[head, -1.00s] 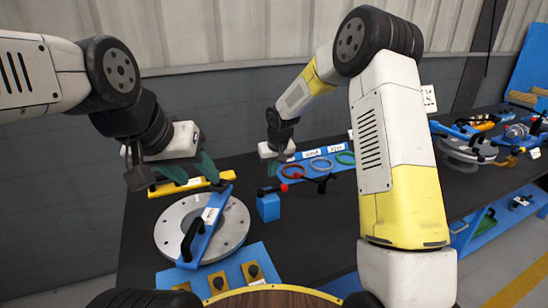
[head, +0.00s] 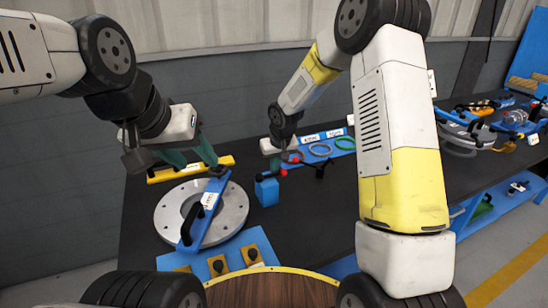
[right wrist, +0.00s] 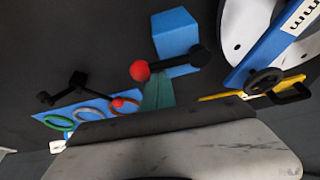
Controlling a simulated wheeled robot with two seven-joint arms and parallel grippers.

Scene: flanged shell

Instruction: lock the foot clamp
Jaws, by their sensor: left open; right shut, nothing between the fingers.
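What I take as the foot clamp is a blue block (head: 267,191) with a black lever ending in a red ball knob (head: 284,172). In the right wrist view the block (right wrist: 176,42) shows with the lever lying across it and the red knob (right wrist: 140,70) out past its side. My right gripper (right wrist: 158,92) is shut and empty, its teal fingertips close beside the knob; I cannot tell if they touch. My left gripper (head: 195,155) is open, above the yellow bar and near the far end of the blue bar.
A grey flanged disc (head: 232,212) carries a blue bar (head: 205,211) with black handle. A yellow bar (head: 165,174) lies behind it. A blue strip with coloured rings (head: 320,150) and a black-armed fixture (head: 320,168) stand right of the clamp.

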